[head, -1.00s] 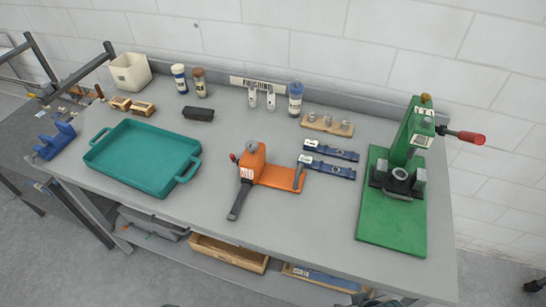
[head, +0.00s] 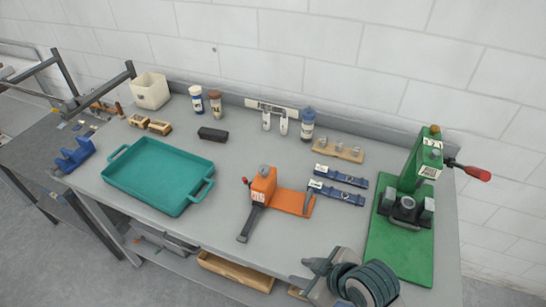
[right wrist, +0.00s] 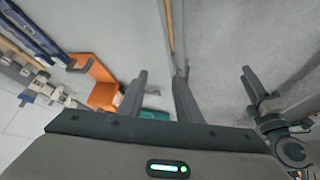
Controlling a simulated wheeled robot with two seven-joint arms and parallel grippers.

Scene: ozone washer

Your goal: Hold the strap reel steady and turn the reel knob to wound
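The strap reel (head: 264,186) stands on the grey table in the middle of the head view. It has an upright orange body, a flat orange base reaching right and a dark strap or handle reaching toward the front edge. The reel knob (head: 264,170) looks like the grey cap on top; a small red-tipped part sticks out at its left. Its setting is too small to read. My right gripper (head: 299,270) is open and empty near the front edge, right of and apart from the reel. In the right wrist view, the orange reel (right wrist: 103,95) is partly hidden behind a finger. My left gripper is not seen in the head view.
A teal tray (head: 113,182) lies left of the reel. Blue straps (head: 340,192) lie close to its right, and a green press (head: 391,248) stands at the far right. Bottles and small blocks line the back. The table between tray and reel is clear.

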